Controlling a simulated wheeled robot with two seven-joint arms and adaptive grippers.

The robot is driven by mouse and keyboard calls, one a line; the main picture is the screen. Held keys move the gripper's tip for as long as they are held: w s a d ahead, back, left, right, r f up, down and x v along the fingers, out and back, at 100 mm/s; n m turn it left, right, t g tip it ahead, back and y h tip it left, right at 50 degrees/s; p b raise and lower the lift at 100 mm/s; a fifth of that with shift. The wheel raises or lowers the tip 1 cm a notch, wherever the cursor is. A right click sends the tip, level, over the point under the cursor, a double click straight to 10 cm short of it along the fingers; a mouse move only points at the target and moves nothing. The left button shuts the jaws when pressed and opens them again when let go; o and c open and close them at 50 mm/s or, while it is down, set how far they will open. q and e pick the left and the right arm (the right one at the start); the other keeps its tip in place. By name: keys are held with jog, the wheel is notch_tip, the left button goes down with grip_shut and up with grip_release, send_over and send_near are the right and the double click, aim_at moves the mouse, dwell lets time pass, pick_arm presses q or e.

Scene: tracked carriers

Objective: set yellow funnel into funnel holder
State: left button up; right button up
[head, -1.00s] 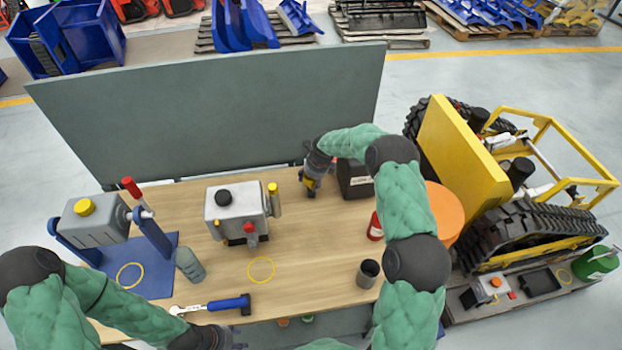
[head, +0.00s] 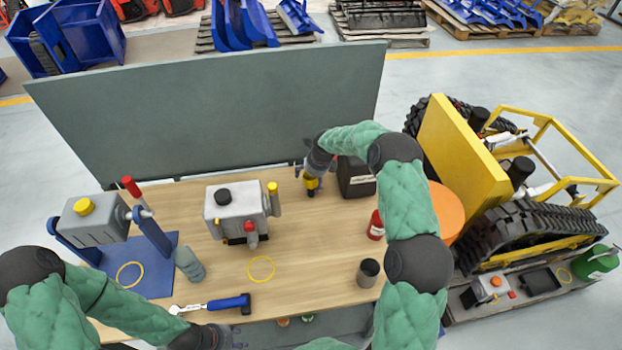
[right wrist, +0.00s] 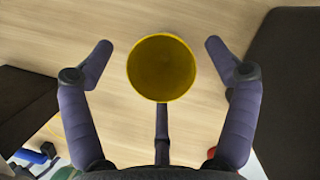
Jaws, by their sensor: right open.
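The yellow funnel (right wrist: 162,68) shows in the right wrist view as a round, open mouth between the spread fingers of my right gripper (right wrist: 160,48). There is a gap on both sides of it, and neither finger touches it. In the head view, a bit of the yellow funnel (head: 312,183) shows beneath my right gripper, at the back of the wooden table; the rest is hidden. My left gripper (head: 232,338) is low at the table's front edge, mostly out of clear sight. I cannot tell which object is the funnel holder.
A black box (head: 355,180) stands close right of my right gripper. A grey machine (head: 238,210) is to its left. A red bottle (head: 376,226) and a dark cup (head: 368,272) stand at the right. A blue-handled wrench (head: 225,304) lies in front.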

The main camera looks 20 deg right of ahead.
jog(key=v, duration=1.1)
dwell(0.3)
